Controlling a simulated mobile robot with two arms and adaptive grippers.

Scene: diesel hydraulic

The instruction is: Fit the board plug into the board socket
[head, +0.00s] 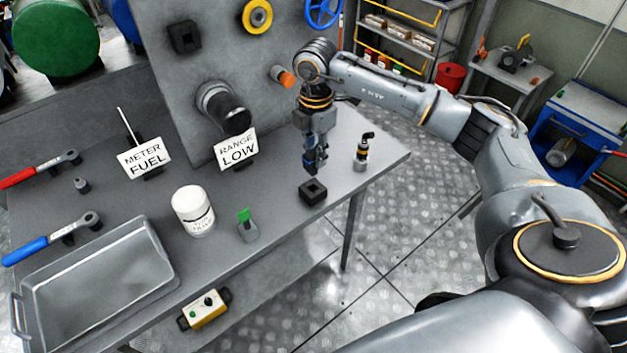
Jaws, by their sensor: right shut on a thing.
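My right gripper (315,160) points down above the right part of the grey bench. It is shut on a small dark thing, mostly hidden between the fingers, which I take to be the board plug. Just below it, a black square block with a square hole (312,192) sits on the bench, apart from the fingertips. A black square socket (184,37) is on the upright grey board, at its upper left; I take it to be the board socket. My left gripper is not in view.
On the bench (285,215) are a white jar (192,211), a green-topped piece (246,222), a small black-topped fitting (363,151), a metal tray (90,290) and two wrenches. Signs reading METER FUEL (144,158) and RANGE LOW (238,149) stand before the board.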

